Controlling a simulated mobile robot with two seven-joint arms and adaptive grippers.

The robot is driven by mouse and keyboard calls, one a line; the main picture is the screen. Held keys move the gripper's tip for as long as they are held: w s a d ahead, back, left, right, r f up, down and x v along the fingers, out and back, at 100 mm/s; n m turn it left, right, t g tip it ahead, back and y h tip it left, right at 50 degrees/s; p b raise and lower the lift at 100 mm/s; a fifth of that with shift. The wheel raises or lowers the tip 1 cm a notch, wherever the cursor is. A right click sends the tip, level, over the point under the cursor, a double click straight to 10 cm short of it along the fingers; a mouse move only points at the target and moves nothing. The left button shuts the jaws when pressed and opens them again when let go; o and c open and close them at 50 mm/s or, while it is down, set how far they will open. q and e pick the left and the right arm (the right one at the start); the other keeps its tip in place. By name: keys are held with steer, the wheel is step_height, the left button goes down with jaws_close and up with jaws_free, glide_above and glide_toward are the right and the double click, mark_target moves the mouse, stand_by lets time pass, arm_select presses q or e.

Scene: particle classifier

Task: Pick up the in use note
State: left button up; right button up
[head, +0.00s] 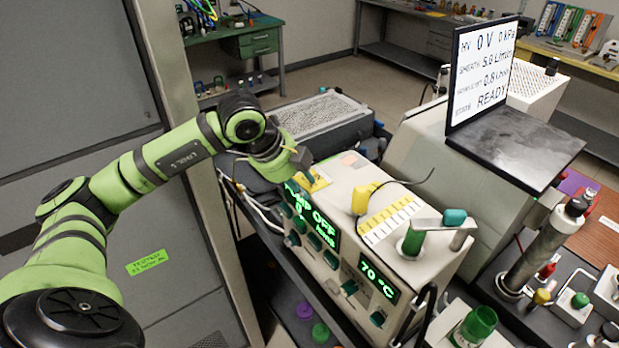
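A yellow note (318,184) lies on the top left end of the beige instrument, partly hidden by my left gripper; I cannot read any writing on it. My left gripper (304,167) comes in from the left, with its tips right at the note. The fingers are small and overlapped in this view, so I cannot tell whether they are open, shut or touching the note. My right gripper is out of view.
The beige instrument (345,215) with green displays stands on a dark cart. A yellow knob (361,198) and a white-yellow strip (391,218) are on its top. A screen (481,70) stands behind right. A green label (147,262) is on the grey cabinet at left.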

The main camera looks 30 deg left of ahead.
arm_select(q)
jaws_close()
steer(key=shift+r, duration=0.15)
